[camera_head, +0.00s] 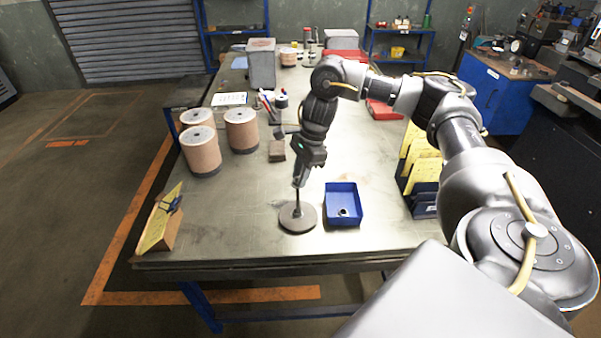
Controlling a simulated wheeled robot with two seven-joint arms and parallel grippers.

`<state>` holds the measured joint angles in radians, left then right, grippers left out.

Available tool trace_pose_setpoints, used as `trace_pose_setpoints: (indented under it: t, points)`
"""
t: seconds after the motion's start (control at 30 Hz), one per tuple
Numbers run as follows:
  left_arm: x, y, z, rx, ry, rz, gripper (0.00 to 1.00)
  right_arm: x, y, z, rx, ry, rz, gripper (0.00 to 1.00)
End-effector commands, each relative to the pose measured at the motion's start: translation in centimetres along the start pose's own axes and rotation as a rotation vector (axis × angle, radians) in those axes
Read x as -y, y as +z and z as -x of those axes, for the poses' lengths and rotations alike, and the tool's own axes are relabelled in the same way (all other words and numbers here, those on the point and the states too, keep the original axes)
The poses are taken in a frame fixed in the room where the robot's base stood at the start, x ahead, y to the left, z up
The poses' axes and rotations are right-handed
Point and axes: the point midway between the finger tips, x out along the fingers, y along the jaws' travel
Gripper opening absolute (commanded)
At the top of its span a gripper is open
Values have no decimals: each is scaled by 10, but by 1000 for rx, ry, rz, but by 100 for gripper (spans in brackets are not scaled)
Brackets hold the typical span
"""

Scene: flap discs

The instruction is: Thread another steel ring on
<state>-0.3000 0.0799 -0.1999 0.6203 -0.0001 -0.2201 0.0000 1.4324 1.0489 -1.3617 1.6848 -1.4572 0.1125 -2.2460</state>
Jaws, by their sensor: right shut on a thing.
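My right gripper (299,183) points down at the top of a thin upright rod (298,200) on a round dark base (298,218). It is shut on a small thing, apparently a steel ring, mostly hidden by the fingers. I cannot tell whether that ring is around the rod or just above it. A blue bin (343,188) stands just right of the base, with a small steel ring (344,212) on its floor. My left gripper is not in view.
Several tan drums (201,150) stand at the left of the table (250,235). A wooden block with a yellow sheet (158,222) sits at the left front edge. Yellow papers in a dark rack (424,172) stand right of the bin.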

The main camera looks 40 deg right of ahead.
Motion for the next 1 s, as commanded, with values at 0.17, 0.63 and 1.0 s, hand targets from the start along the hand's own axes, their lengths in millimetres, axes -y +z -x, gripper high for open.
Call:
trace_pose_setpoints:
  t: [0.17,0.63,1.0]
  points:
    - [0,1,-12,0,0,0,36,0,-4,-15,0,0,0,3]
    - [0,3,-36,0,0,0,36,0,-13,-47,-1,0,0,3]
    - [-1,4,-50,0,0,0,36,0,-18,-66,1,-1,1,28]
